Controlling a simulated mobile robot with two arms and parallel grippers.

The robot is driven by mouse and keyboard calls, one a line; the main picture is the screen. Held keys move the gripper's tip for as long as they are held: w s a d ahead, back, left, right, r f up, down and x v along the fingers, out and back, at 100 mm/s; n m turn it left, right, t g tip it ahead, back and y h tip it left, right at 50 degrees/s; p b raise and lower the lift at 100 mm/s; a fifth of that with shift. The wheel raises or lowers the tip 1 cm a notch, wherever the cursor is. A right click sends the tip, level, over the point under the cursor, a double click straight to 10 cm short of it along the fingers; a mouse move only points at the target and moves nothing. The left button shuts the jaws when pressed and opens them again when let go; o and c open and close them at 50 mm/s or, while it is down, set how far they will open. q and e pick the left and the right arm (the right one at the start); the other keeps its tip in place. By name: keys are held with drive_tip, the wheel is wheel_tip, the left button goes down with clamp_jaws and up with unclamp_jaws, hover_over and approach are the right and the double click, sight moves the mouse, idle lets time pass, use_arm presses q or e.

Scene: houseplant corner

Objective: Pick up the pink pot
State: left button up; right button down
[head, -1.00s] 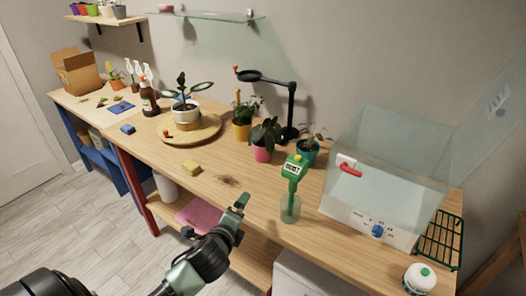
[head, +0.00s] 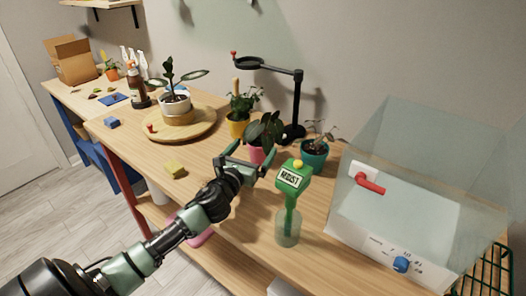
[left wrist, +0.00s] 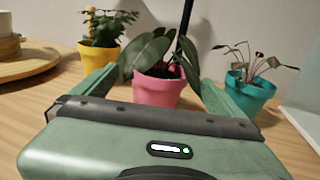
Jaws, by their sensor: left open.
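The pink pot (head: 256,155) holds a dark-leaved plant and stands upright on the wooden table; it also shows in the left wrist view (left wrist: 158,91). My left gripper (head: 253,151) is open and low over the table, just in front of the pot. In the left wrist view its two fingers (left wrist: 158,76) flank the pot, one on each side, with nothing gripped. I cannot tell how far the pot lies between the fingers. In the head view the gripper hides part of the pot's lower side. My right gripper is not in view.
A yellow pot (head: 237,125) stands left of the pink pot and a teal pot (head: 313,157) right of it. A black lamp (head: 298,105) rises behind. A green moisture meter (head: 291,178) stands in a glass nearer me. A clear-walled box (head: 385,225) is at the right.

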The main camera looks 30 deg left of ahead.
sight(265, 134)
use_arm(q)
drive_tip(key=shift+w+a+r, duration=0.1)
drive_tip(key=shift+w+r, duration=0.05)
drive_tip(key=shift+w, duration=0.45)
drive_tip(key=w, duration=0.3)
drive_tip(key=shift+w+a+f, duration=0.35)
drive_tip(key=shift+w, duration=0.4)
drive_tip(key=shift+a, duration=0.1)
drive_tip(key=c, duration=1.7)
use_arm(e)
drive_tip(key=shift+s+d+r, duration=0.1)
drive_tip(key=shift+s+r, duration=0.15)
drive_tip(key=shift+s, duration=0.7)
use_arm(q)
drive_tip(key=shift+r, duration=0.1)
